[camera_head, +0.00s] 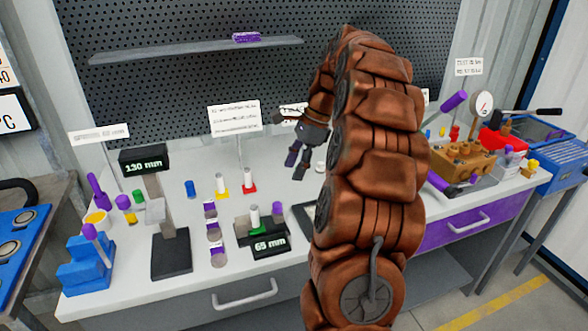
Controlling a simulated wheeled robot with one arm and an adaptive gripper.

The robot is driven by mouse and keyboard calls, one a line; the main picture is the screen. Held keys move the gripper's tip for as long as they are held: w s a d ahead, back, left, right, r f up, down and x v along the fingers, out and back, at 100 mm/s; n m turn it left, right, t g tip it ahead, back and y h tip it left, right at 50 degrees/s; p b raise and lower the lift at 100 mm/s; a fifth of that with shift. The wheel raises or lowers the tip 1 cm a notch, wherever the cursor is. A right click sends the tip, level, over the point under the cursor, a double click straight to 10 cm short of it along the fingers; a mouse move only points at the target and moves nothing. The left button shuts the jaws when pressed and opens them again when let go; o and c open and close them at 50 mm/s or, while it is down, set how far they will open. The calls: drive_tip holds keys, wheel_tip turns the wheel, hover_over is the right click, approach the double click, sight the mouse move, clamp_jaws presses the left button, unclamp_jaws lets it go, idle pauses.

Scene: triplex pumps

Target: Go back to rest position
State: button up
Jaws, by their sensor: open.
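My gripper (298,163) hangs at the end of my bent copper-brown arm, above the white workbench (190,276). Its dark fingers point down and stand apart, with nothing seen between them. It is above the bench top, right of the white plunger on a red base (249,183). My arm rises in front of the bench and hides part of its middle and the back board.
The bench holds a 130 mm stand (170,245), a 65 mm block (270,244), a blue holder (86,268) and several small coloured parts. A brass pump block (462,160) with a gauge (481,104) and a red bin (503,141) stand at the right. A shelf (190,48) crosses the pegboard.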

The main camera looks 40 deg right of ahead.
idle(0.4)
drive_tip(key=s+a+n+g, duration=0.1)
drive_tip(key=s+a+n, duration=0.25)
drive_tip(key=a, duration=0.35)
drive_tip(key=s+a+n+g+h+p, duration=0.15)
drive_tip(key=a+n, duration=0.25)
drive_tip(key=a, duration=0.4)
drive_tip(key=s+a+n, duration=0.4)
drive_tip(key=a, duration=0.3)
drive_tip(key=s+a+f+n+h, duration=0.1)
drive_tip(key=s+a+f+n, duration=0.1)
drive_tip(key=s+n, duration=0.3)
drive_tip(key=s+a+f+n+g+h, duration=0.1)
drive_tip(key=s+a+f+n, duration=0.2)
drive_tip(key=s, duration=1)
drive_tip(key=a+n, duration=0.1)
drive_tip(key=n, duration=0.2)
drive_tip(key=shift+a+f+p, duration=0.2)
drive_tip(key=shift+a+p, duration=0.2)
drive_tip(key=shift+s+h, duration=0.1)
drive_tip(key=shift+h, duration=0.15)
drive_tip(key=shift+c, duration=1.1)
drive_tip(key=shift+a, duration=0.1)
